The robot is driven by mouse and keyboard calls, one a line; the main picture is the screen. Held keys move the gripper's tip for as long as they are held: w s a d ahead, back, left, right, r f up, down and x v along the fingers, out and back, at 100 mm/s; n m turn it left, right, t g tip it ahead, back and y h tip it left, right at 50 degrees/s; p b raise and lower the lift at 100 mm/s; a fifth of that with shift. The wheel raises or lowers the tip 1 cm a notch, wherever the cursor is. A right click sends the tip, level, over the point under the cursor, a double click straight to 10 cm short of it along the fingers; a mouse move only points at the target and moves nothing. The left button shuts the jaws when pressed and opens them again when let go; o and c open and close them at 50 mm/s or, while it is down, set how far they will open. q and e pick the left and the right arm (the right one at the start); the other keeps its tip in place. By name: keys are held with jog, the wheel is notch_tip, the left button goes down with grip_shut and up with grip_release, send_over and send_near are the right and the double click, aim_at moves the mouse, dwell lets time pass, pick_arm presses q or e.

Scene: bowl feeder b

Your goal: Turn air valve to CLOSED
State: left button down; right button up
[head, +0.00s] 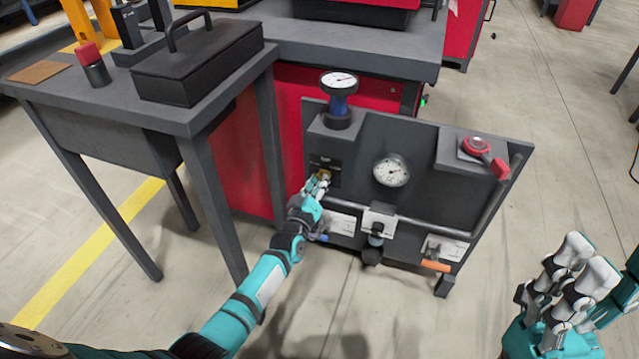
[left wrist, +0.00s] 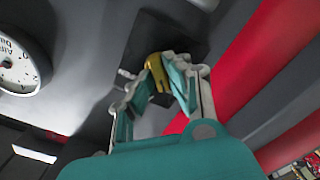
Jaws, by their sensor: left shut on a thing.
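A small yellow handle (head: 324,175) sits on a dark block at the left of the grey panel (head: 350,145). My left gripper (head: 321,183) reaches it from the front and covers part of it. In the left wrist view, the yellow handle (left wrist: 158,70) lies between the fingertips of my left gripper (left wrist: 168,78), which is shut on it. Any OPEN or CLOSED marking by it is too small or hidden to read. My right gripper (head: 588,258) is at the lower right, open and empty, away from the panel.
The panel carries a round gauge (head: 391,170), a top gauge (head: 339,81), a red lever (head: 484,152), an orange handle (head: 436,265) and a grey pipe. A grey table (head: 110,105) with a black box (head: 198,62) stands close on the left. Floor in front is clear.

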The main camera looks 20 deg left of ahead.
pick_arm(q)
jog(key=shift+n, duration=0.3)
jog(key=c, duration=1.3)
grip_release()
jog(key=s, duration=1.2)
jog(key=shift+a, duration=0.25)
